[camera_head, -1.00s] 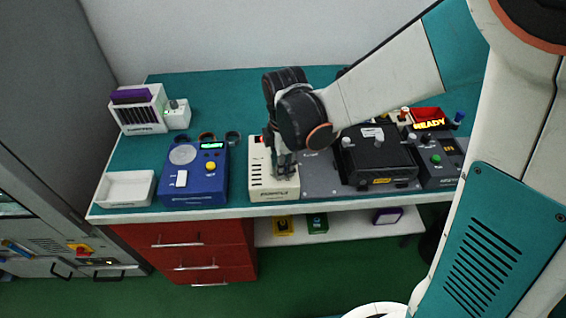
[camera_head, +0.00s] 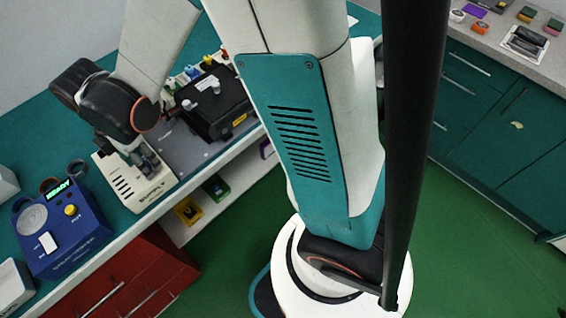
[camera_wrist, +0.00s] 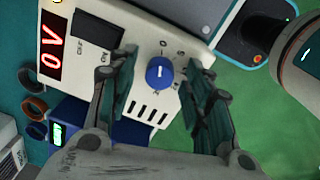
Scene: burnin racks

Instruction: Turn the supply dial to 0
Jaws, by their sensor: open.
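The supply is a cream box (camera_head: 118,182) on the teal bench. It also shows in the wrist view (camera_wrist: 100,12), with a red display (camera_wrist: 54,47) that appears to read 0V, turned sideways. Its blue dial (camera_wrist: 159,73) has a white pointer mark and small printed labels around it, too small to read surely. My gripper (camera_wrist: 164,72) is open, with one finger on each side of the dial; I cannot tell whether either touches it. In the head view my gripper (camera_head: 148,163) is low over the supply's right part and hides the dial there.
A blue box (camera_head: 62,228) with a green READY display and yellow button stands left of the supply. A black unit (camera_head: 212,104) on a grey plate stands to the right. A dark rocker switch (camera_wrist: 98,38) lies between display and dial.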

